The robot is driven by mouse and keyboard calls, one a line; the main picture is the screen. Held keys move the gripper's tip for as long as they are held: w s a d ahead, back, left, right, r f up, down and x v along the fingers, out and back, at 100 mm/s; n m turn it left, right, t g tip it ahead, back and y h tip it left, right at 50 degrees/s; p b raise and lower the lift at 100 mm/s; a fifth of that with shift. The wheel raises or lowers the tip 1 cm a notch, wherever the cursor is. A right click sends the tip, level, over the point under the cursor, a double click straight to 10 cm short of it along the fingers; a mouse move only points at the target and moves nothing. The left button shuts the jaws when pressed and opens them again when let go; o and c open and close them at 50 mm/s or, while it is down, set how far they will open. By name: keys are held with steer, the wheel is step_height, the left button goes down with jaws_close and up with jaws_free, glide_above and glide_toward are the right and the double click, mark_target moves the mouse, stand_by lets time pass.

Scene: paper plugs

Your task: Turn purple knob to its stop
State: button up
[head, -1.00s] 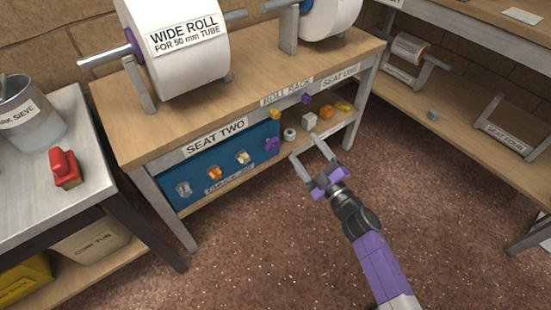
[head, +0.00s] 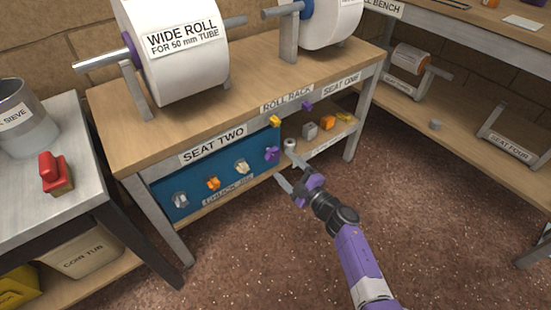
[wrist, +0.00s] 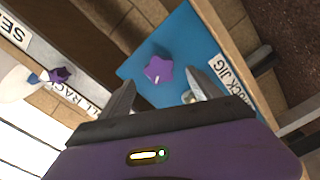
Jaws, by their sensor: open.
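The purple knob (head: 272,154) is a star-shaped knob at the right end of the blue panel (head: 222,160), below the roll rack's top. In the wrist view the knob (wrist: 159,69) shows a short pale mark on its lower edge. My gripper (head: 282,165) is open and empty, close in front of the knob. In the wrist view its fingertips (wrist: 163,86) lie to either side of the knob's lower part, and it appears apart from them. I cannot tell the remaining gap in depth.
Other knobs, orange (head: 213,184), cream (head: 242,167) and grey (head: 180,200), sit on the panel. A yellow piece (head: 274,121) and another purple piece (head: 308,106) are near the rack edge. Small parts lie on the shelf. The floor (head: 260,255) in front is clear.

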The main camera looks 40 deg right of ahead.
steer(key=shift+w, duration=0.5)
